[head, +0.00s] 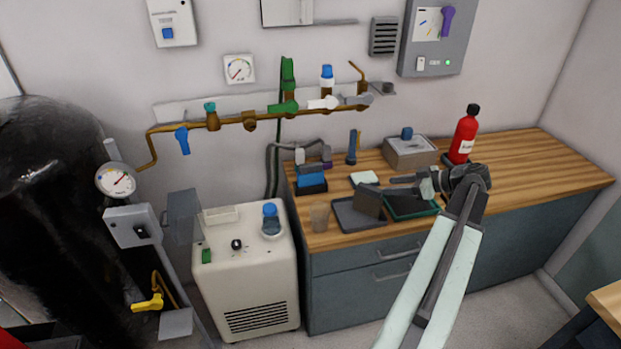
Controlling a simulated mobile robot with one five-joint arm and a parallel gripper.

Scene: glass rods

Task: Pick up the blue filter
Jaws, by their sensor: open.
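Several blue things show in the head view, and I cannot tell for sure which is the blue filter. A blue block (311,175) sits in a black holder at the left end of the wooden counter. A blue-topped round piece (270,211) stands on the white cabinet. A blue-capped piece (327,72) stands upright on the wall pipe. A small blue knob (407,132) tops a grey box. My gripper (406,186) is open over the counter, pointing left, above or near a dark green tray (411,209). It is apart from these blue things.
The wooden counter (540,165) is clear at its right end. A red bottle (465,136) stands behind my gripper. A grey tray (350,217) with a dark upright block and a beaker (319,216) are near the front edge. The brown pipe (230,121) with valves runs along the wall.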

